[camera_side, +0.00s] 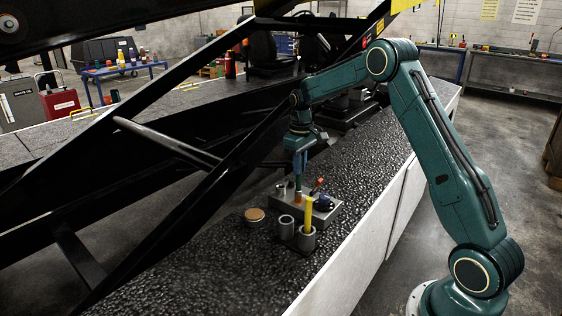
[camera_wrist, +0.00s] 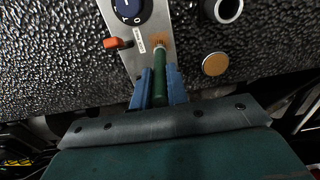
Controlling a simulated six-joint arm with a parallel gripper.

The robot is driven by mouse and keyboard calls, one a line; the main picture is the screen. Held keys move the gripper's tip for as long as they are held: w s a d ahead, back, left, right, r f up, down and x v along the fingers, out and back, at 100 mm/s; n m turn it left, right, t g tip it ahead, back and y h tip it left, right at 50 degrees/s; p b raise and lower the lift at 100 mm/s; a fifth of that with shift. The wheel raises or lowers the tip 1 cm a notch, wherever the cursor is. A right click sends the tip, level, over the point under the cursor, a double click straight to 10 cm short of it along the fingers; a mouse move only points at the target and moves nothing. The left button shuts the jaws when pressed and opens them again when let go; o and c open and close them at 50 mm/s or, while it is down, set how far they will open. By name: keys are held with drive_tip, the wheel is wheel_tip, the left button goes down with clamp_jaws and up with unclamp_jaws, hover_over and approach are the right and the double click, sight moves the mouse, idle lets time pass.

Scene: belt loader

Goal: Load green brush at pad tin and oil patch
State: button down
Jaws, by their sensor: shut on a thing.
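My gripper (camera_wrist: 159,86) has its blue fingers closed around a green brush (camera_wrist: 159,76) in the wrist view. The brush's far end is at the brown oil patch (camera_wrist: 161,42) on the grey metal plate (camera_wrist: 122,46); I cannot tell whether it touches. The pad tin (camera_wrist: 215,64), a round tin with an orange-brown top, lies right of the patch. It also shows in the side view (camera_side: 255,214), on the dark textured surface.
A grey cup (camera_side: 286,227) stands near the tin. Another cup (camera_side: 306,241) holds a yellow brush (camera_side: 308,214). The plate carries a red-handled lever (camera_wrist: 118,43) and a blue knob (camera_wrist: 128,9). Black loader beams (camera_side: 168,142) run close behind the work.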

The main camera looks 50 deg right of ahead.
wheel_tip(320, 180, up, 8)
drive_tip(key=s, duration=0.2)
drive_tip(key=shift+s, duration=0.15)
idle(1.1)
idle(0.5)
